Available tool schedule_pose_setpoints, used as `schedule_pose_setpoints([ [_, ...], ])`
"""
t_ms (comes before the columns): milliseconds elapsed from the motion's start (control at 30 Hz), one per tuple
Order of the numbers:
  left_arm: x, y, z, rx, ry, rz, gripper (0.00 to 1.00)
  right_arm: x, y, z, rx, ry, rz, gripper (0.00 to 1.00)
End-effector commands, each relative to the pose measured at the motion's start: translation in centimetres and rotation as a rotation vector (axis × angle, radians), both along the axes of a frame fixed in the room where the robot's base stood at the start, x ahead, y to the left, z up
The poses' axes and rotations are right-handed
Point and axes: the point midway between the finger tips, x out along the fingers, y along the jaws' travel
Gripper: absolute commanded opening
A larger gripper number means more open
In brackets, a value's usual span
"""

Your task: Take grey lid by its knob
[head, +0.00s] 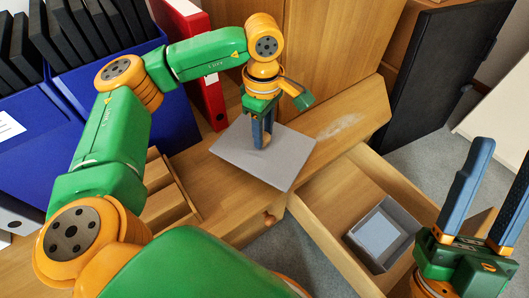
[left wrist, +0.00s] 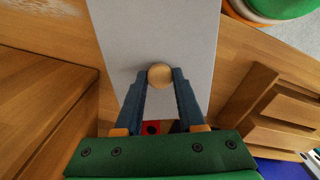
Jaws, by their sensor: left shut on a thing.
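The grey lid (head: 284,158) is a flat plate lying on the wooden desk top in the head view. It also fills the upper middle of the left wrist view (left wrist: 180,35). Its round wooden knob (left wrist: 160,75) sits between the fingertips of my left gripper (left wrist: 158,76). My left gripper (head: 262,143) comes down on the lid from above in the head view and is shut on the knob, mostly hiding it there. My right gripper (head: 503,158) is at the lower right with its blue fingers apart, empty.
An open drawer (head: 330,215) at the right holds a small grey open box (head: 362,249). A red binder (head: 208,85) and blue boxes (head: 35,165) of black folders stand at the back left. A slatted wooden rack (head: 165,197) is left of the lid. A dark panel (head: 435,90) stands at the right.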

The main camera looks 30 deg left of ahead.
Motion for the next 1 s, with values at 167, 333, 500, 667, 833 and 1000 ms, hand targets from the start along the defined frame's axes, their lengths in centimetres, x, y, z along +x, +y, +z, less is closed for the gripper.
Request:
schedule_pose_setpoints([
  [167,0.0,0.0,0.4,0.0,0.0,0.0,0.0,1.2,0.1,-0.8,-0.02,0.077,-0.008,0.5],
  [333,0.0,0.0,0.7,0.0,0.0,0.0,0.0,2.3,0.2,-1.8,-0.038,0.153,-0.016,0.5],
  [500,0.0,0.0,0.9,0.0,0.0,0.0,0.0,3.3,0.2,-2.9,-0.056,0.229,-0.023,0.5],
  [667,0.0,0.0,1.2,0.0,0.0,0.0,0.0,4.1,0.3,-3.9,-0.073,0.298,-0.029,0.5],
  [833,0.0,0.0,1.5,0.0,0.0,0.0,0.0,4.9,0.3,-5.1,-0.092,0.374,-0.036,0.5],
  [1000,0.0,0.0,1.7,0.0,0.0,0.0,0.0,5.6,0.3,-6.4,-0.11,0.451,-0.043,0.5],
])
